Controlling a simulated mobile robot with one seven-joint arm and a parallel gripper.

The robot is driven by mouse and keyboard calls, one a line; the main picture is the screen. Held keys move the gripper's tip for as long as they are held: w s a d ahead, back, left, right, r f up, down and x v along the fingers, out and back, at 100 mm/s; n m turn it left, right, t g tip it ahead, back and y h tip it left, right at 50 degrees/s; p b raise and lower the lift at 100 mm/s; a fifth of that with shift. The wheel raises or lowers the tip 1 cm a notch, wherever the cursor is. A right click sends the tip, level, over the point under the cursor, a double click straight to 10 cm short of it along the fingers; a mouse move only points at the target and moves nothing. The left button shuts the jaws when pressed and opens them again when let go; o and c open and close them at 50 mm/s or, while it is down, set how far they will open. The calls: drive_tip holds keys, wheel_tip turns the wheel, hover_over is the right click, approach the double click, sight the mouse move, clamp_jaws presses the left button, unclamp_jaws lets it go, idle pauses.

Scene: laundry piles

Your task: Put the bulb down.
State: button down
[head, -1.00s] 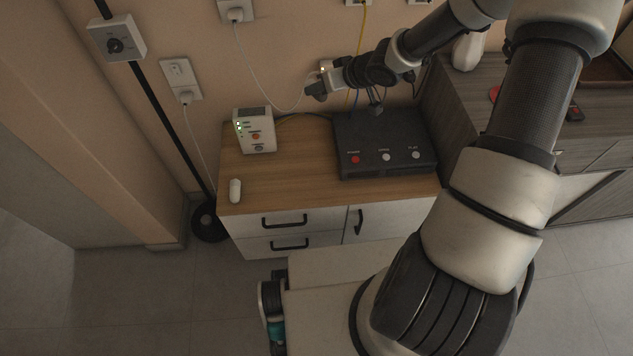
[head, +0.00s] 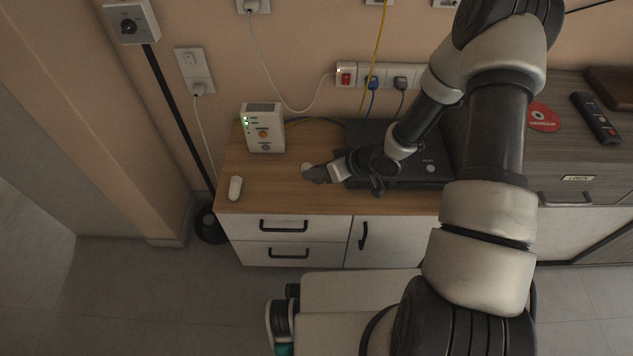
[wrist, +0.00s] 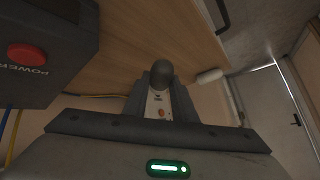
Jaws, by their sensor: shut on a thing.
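My gripper (head: 314,173) is over the wooden cabinet top, left of the black box. It is shut on the bulb (wrist: 162,73), a rounded thing that looks dark grey in the wrist view, between the two fingertips. In the head view a small pale part of the bulb (head: 307,167) shows at the fingertips; the fingers hide the rest. I cannot tell whether the bulb touches the wood.
The cabinet top (head: 270,185) has clear wood left of my gripper. A white capsule-shaped thing (head: 235,188) lies near its left front edge. The black box (head: 425,170) lies partly under my arm.

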drive_tip(key=shift+f+b, duration=0.55)
drive_tip(key=shift+f, duration=1.2)
drive_tip(key=shift+f, duration=0.1)
drive_tip(key=shift+f+b, duration=0.4)
drive_tip(key=shift+f, duration=0.1)
drive_tip(key=c, duration=1.5)
unclamp_jaws()
drive_tip(key=shift+s, duration=0.1)
drive_tip(key=shift+o, duration=0.2)
drive_tip(key=shift+d+f, duration=0.1)
